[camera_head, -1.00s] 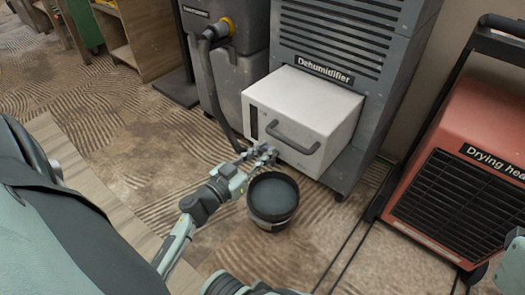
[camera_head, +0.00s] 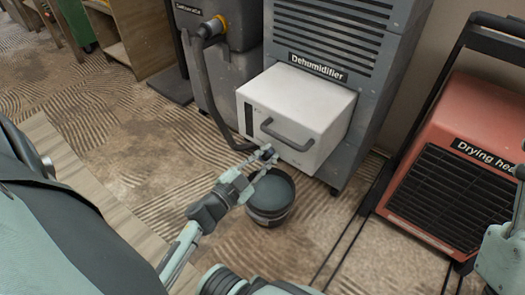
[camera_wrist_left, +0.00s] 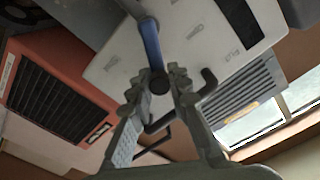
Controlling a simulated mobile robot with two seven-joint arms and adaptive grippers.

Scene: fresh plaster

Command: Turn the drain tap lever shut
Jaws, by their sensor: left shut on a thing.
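The drain tap lever is a blue bar with a dark round end (camera_wrist_left: 150,42) in the left wrist view. My left gripper (camera_wrist_left: 158,88) is shut on it near that round end, with a finger on either side. In the head view the left gripper (camera_head: 265,160) is low in front of the white tank (camera_head: 300,112) of the dehumidifier, over the back rim of a dark bucket (camera_head: 270,212). The tap body and most of the lever are hidden or too small there. My right gripper is out of view; only part of that arm shows at the right edge.
A grey hose (camera_head: 215,95) hangs from the separator (camera_head: 238,75) beside the dehumidifier (camera_head: 330,35). A red drying heater (camera_head: 460,130) stands at the right, with dark cables (camera_head: 342,240) on the floor. Patterned floor (camera_head: 120,120) is clear at the left.

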